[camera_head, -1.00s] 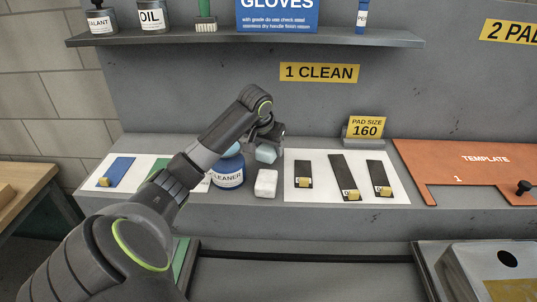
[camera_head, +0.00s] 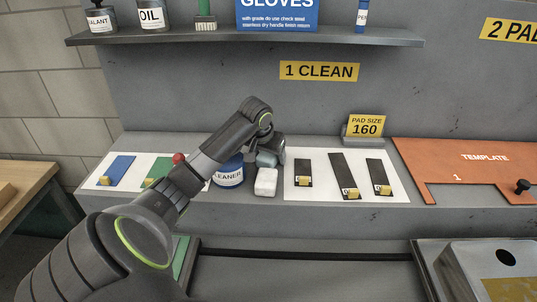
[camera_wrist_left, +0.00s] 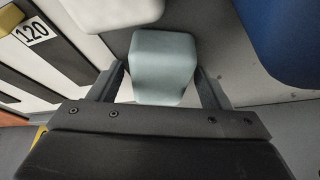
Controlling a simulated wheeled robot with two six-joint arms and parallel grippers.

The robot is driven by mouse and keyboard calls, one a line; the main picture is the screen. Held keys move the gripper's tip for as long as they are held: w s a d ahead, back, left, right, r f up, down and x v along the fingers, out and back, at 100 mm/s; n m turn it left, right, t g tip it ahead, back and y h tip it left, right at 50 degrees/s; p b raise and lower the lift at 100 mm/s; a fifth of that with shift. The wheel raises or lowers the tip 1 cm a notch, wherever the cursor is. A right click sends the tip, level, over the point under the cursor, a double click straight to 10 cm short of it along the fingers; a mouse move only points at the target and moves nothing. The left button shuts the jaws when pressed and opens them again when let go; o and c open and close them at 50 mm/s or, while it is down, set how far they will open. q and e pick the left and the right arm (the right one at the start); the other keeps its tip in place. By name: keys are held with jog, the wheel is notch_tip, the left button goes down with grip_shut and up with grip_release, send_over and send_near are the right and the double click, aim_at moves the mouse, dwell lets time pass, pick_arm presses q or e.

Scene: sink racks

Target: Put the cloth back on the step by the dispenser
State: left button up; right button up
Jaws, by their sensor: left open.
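A pale blue, soft-edged block (camera_head: 266,160), possibly the folded cloth, sits on the grey step (camera_head: 300,215) behind a white block (camera_head: 266,183). In the left wrist view the pale blue block (camera_wrist_left: 163,68) lies between the two fingers of my left gripper (camera_wrist_left: 166,85), with gaps at its sides. My left gripper (camera_head: 268,152) is open and low over it, partly covering it in the head view. The blue cleaner container (camera_head: 229,172), perhaps the dispenser, stands just left of both blocks, partly hidden by my left arm. My right gripper is out of view.
A white sheet (camera_head: 325,196) with dark strips and yellow tabs lies right of the blocks. An orange template (camera_head: 465,160) lies farther right. A shelf (camera_head: 250,40) with containers runs above. The blue container (camera_wrist_left: 290,35) is close in the left wrist view.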

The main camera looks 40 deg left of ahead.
pick_arm(q)
jog(key=b+v, duration=0.1)
jog(key=v, duration=1.1)
jog(key=shift+r, duration=0.25)
jog(key=shift+w, duration=0.1)
